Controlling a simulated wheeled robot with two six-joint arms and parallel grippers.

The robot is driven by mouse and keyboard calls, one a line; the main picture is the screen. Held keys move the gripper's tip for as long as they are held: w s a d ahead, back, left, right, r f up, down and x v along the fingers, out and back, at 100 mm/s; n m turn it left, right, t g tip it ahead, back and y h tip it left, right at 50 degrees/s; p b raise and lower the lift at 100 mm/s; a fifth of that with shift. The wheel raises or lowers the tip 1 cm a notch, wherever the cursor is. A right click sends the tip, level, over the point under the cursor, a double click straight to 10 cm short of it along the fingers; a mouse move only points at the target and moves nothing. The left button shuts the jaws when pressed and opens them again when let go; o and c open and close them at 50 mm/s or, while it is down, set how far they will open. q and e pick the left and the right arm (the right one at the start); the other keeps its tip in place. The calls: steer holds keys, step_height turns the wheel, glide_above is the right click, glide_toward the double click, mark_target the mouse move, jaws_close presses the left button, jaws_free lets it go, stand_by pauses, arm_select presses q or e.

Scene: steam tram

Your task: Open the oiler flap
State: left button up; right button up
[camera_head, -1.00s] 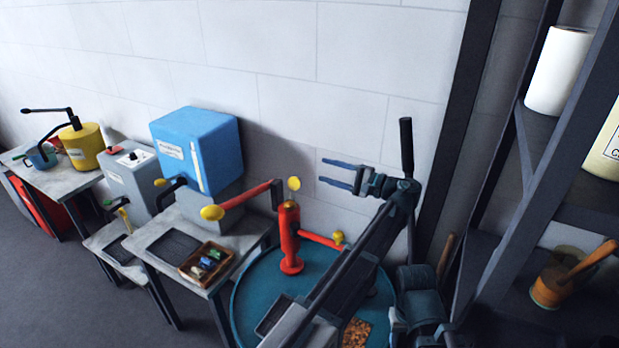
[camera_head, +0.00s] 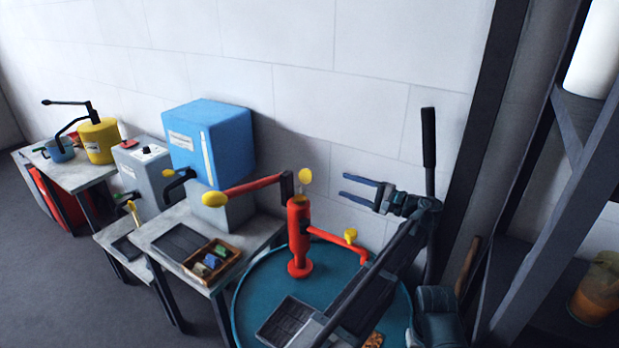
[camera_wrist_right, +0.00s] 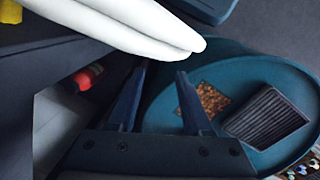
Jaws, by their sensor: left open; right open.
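I cannot tell for certain which part is the oiler flap. A red upright post (camera_head: 299,240) with a red side arm and yellow knobs stands on the teal round table (camera_head: 262,300). A yellow disc (camera_head: 305,176) shows just above the post's top.
A wooden tray (camera_head: 190,268) holds small blocks. A yellow can (camera_head: 98,142) is far left. Shelving (camera_head: 545,230) stands close at right. A white bar (camera_wrist_right: 130,25) crosses the right wrist view.

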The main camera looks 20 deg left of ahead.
mark_target(309, 173)
arm_select(q)
steer(key=a, duration=0.4)
steer(key=w+a, duration=0.1)
steer(key=a, duration=0.4)
steer(key=w+a, duration=0.1)
steer(key=a, duration=0.3)
steer(key=shift+a, duration=0.35)
jaws_close()
steer(key=shift+s, duration=0.1)
